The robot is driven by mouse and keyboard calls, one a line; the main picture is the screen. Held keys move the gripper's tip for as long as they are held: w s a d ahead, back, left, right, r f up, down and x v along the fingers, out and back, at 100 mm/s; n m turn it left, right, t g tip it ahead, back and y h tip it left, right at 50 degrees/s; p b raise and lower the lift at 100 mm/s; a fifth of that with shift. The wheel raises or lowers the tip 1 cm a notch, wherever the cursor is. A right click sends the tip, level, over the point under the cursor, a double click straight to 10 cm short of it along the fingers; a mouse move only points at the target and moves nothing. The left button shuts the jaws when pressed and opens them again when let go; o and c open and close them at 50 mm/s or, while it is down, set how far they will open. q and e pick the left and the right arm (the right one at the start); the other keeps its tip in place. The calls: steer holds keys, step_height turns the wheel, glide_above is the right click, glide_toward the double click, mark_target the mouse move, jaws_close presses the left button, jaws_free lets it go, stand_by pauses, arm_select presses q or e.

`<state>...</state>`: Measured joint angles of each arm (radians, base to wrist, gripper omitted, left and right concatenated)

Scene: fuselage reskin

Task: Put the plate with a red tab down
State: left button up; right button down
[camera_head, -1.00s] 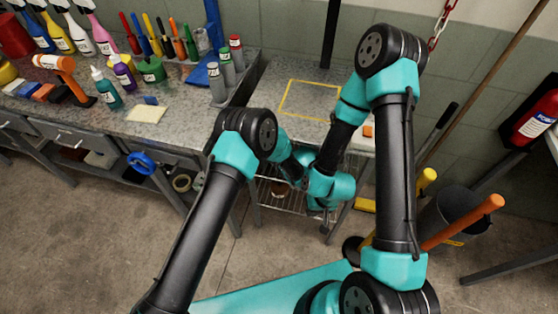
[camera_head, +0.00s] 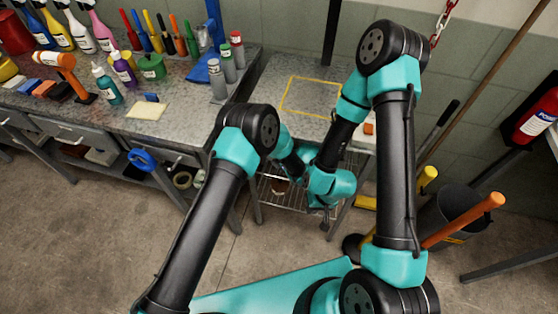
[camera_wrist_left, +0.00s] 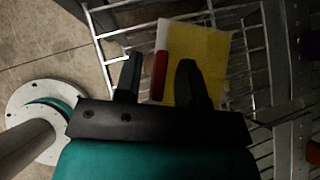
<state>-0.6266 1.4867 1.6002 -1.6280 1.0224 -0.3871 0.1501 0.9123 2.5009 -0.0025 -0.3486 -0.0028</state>
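The plate (camera_wrist_left: 205,60) is yellow with a pale edge and carries a red tab (camera_wrist_left: 160,76). In the left wrist view it lies against a wire rack. My left gripper (camera_wrist_left: 158,78) has its two dark fingers apart, one on each side of the red tab, with a visible gap to each finger. In the head view my left gripper and the plate are hidden behind my arms. My right gripper (camera_head: 320,210) is partly seen low in front of the wire shelf; its fingers are too small to make out.
The wire shelf (camera_head: 283,204) is under the bench that has a yellow outlined square (camera_head: 312,78). An orange block (camera_head: 369,129) lies at that bench's right edge. A bucket (camera_head: 455,213) stands to the right. Bottles and tools crowd the left bench.

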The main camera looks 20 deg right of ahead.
arm_select(q)
steer(key=shift+v, duration=1.8)
